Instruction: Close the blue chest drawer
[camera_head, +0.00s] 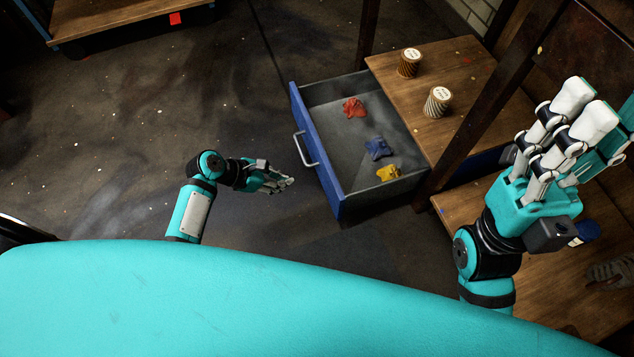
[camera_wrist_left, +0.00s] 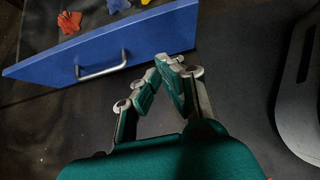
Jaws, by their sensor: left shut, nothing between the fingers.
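The blue chest drawer (camera_head: 318,150) is pulled well out to the left from under a wooden top. A grey metal handle (camera_head: 305,150) is on its blue front, which also shows at the top of the left wrist view (camera_wrist_left: 140,40). My left gripper (camera_head: 288,184) is just left of the drawer front, below the handle, apart from it. In the left wrist view its fingertips (camera_wrist_left: 172,64) are together with nothing between them. My right gripper (camera_head: 588,108) is raised at the right, over the wooden furniture; its fingers overlap in view, so its opening is unclear.
Red (camera_head: 354,108), blue (camera_head: 378,148) and yellow (camera_head: 388,173) leather pieces lie inside the drawer. Two spools (camera_head: 409,64) (camera_head: 437,102) stand on the wooden top (camera_head: 470,70). Dark posts stand beside the chest. The floor (camera_head: 130,130) left of the drawer is clear.

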